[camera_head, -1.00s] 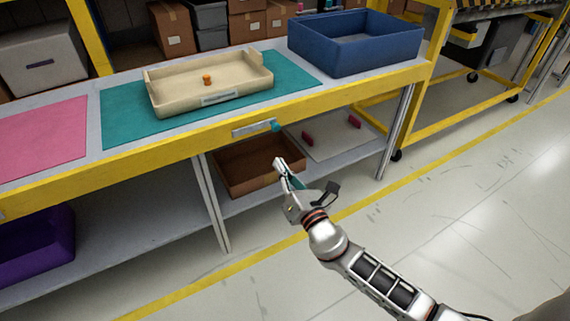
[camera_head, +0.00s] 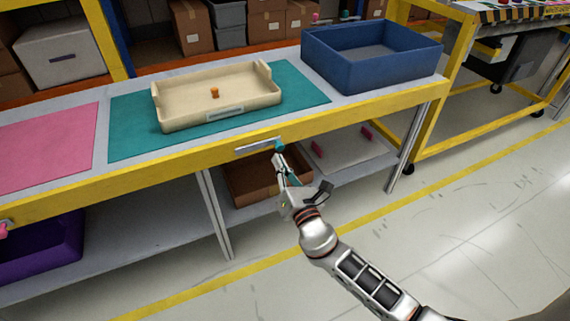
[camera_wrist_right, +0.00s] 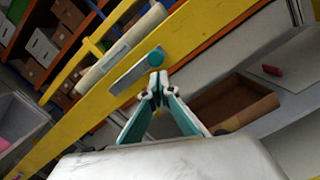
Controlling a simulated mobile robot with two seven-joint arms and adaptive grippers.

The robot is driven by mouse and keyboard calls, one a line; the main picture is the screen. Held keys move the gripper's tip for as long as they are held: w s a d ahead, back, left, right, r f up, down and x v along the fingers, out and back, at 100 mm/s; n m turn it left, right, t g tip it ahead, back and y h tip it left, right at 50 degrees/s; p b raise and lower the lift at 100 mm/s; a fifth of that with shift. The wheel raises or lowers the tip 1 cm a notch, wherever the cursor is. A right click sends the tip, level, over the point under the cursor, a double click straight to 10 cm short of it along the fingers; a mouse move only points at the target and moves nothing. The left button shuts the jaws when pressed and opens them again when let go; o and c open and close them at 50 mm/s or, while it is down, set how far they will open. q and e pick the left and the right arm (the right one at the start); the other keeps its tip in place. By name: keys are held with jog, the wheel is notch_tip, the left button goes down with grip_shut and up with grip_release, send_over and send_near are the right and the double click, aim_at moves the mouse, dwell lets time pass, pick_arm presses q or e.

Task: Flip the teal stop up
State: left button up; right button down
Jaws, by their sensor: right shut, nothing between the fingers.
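The teal stop (camera_head: 280,146) sits at the right end of a silver plate (camera_head: 256,146) on the bench's yellow front rail.
On the bench top are a cream tray (camera_head: 170,125) with an orange knob on a teal mat (camera_head: 130,140), a blue bin (camera_head: 375,70) and a pink mat (camera_head: 45,145). A brown open box (camera_head: 240,185) stands on the lower shelf. The floor in front is clear.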

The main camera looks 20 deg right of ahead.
pick_arm(q)
jog(key=shift+s+f, duration=0.1)
jog(key=shift+f, duration=0.2)
pick_arm(e)
jog(key=shift+d+r, duration=0.1)
jog(key=shift+r, duration=0.1)
